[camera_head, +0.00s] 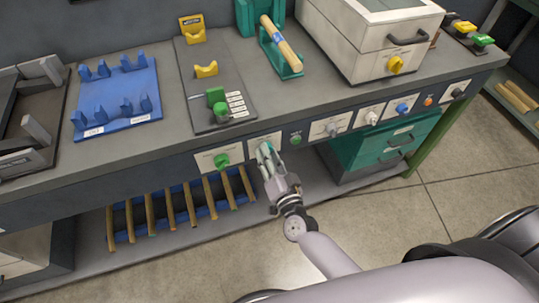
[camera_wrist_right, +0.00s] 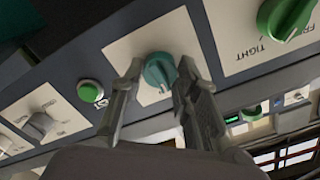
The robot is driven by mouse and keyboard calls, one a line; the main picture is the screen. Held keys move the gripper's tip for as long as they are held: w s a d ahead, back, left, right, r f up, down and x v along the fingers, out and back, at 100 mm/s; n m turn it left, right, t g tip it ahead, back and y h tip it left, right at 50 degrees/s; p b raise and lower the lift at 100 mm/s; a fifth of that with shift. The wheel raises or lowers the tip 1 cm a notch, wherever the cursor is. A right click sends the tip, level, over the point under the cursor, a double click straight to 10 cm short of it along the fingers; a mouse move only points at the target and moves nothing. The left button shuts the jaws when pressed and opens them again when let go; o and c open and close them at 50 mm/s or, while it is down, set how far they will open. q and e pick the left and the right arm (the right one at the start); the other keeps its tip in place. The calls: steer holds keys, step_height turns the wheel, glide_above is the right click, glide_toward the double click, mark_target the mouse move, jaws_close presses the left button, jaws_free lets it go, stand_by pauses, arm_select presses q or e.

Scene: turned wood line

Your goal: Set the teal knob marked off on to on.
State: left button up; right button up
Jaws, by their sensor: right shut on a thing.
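The teal knob (camera_wrist_right: 160,72) sits on a white plate (camera_wrist_right: 128,50) on the bench's front panel, seen in the right wrist view. My right gripper (camera_wrist_right: 160,80) has one finger on each side of the knob and is shut on it. In the head view my right gripper (camera_head: 265,152) is at the same white plate and mostly hides the knob. The on and off marks cannot be read, so I cannot tell the knob's setting. My left gripper is not in view.
A larger green knob (camera_head: 221,160) is left of my gripper, and a green button (camera_head: 296,138) is close on its right. More knobs, including a blue one (camera_head: 402,108), line the panel. Wooden rods (camera_head: 190,202) lie below. A white machine (camera_head: 370,40) stands on the bench.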

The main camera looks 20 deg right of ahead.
steer(key=shift+m, duration=2.1)
steer(key=o, duration=1.2)
steer(key=shift+c, duration=0.2)
steer(key=s, duration=1.2)
steer(key=shift+d, duration=0.15)
